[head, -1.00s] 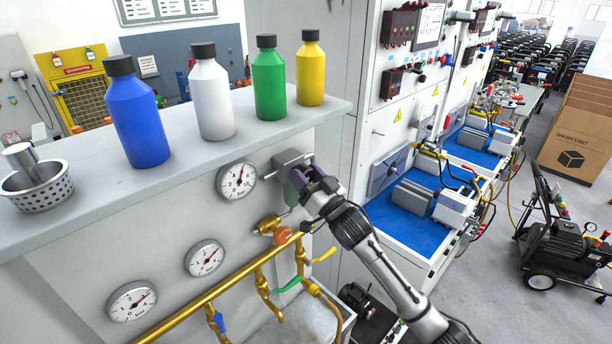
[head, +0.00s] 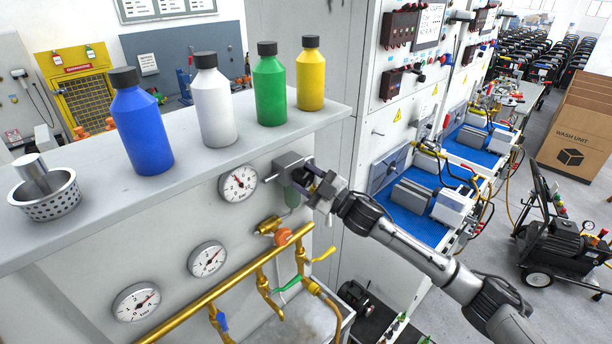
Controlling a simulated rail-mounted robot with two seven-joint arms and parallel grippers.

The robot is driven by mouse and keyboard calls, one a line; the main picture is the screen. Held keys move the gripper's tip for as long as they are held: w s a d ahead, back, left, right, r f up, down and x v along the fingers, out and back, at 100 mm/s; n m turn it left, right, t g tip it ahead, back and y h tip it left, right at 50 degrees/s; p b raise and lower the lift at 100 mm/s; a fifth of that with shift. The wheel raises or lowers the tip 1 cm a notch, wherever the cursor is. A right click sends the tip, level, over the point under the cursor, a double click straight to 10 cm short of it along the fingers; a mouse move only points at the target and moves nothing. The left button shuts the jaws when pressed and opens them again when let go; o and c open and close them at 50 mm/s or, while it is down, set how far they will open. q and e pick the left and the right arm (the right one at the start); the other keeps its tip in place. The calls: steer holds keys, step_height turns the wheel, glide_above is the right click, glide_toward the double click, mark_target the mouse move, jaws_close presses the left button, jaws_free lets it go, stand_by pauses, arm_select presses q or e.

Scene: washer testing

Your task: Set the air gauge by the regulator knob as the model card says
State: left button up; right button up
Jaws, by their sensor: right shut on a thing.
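The round white air gauge (head: 238,183) sits on the grey wall panel below the shelf, its needle pointing up and to the left. Right of it is the grey regulator body (head: 286,164), with a green bowl under it. My right gripper (head: 311,182) is at the regulator's right side, shut on the regulator knob, which its fingers mostly hide. A white card (head: 430,24) with dark lines hangs on the tall panel behind; I cannot read it surely. My left gripper is not in view.
Blue (head: 141,130), white, green and yellow bottles and a perforated metal cup (head: 46,196) stand on the shelf above. A brass pipe (head: 235,288) with several valve levers runs below the regulator, beside two lower gauges (head: 207,259).

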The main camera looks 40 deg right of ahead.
steer(key=shift+n+g+y, duration=0.3)
steer(key=shift+n, duration=0.7)
steer(key=o, duration=0.9)
